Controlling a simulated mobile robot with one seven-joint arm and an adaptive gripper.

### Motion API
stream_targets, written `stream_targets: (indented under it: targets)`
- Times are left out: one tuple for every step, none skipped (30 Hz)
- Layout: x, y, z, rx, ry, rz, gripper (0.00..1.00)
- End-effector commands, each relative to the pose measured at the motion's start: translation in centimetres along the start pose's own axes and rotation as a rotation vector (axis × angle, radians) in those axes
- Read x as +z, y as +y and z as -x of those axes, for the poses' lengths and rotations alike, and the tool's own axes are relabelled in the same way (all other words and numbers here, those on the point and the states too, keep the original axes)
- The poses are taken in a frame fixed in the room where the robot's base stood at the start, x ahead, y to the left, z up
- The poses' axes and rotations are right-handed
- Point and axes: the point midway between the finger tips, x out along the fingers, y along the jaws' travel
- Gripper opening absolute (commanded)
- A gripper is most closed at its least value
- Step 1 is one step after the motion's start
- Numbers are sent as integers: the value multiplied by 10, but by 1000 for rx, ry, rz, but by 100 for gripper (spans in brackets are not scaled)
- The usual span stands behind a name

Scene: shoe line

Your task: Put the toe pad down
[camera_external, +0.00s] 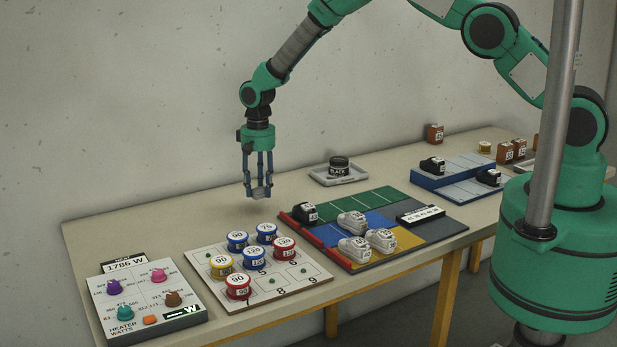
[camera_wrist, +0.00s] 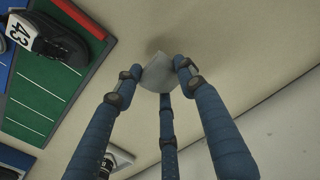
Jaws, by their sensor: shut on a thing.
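My gripper (camera_external: 260,193) hangs over the back part of the table, left of the coloured mat. Its blue fingers are shut on a small light grey piece, the toe pad (camera_external: 261,194). In the wrist view the toe pad (camera_wrist: 158,73) sits between the fingertips of my gripper (camera_wrist: 159,78). It is held in the air above the bare tabletop (camera_wrist: 240,35), and its shadow shows on the surface. The fingers partly hide the pad.
The coloured mat (camera_external: 378,198) holds a black shoe (camera_external: 304,212) and several grey shoes. A board (camera_external: 205,257) with several numbered spools stands in front. A heater panel (camera_external: 145,330) is at the left.

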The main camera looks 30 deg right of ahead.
Motion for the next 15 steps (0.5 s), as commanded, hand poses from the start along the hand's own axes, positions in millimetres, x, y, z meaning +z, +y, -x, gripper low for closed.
stream_targets:
  targets:
    - [-7,-4,-1,-1,1,0,24]
    - [-10,-6,-2,-1,1,0,24]
    - [-15,-9,-2,-1,1,0,24]
    - [-18,-11,-3,0,1,0,24]
    - [-21,-13,-4,0,0,0,24]
    - [-26,-16,-3,-1,2,0,24]
    - [-30,-18,-4,-1,2,0,24]
    - [-32,-20,-5,0,0,0,24]
    - [-37,-23,-5,0,1,0,24]
    - [-40,-25,-5,-1,1,0,24]
    - [-43,-27,-6,-1,1,0,24]
    - [-48,-30,-6,-1,1,0,24]
    - [-50,-31,-6,-1,1,0,24]
    - [-53,-33,-8,0,0,0,24]
    - [-58,-36,-7,-1,2,0,24]
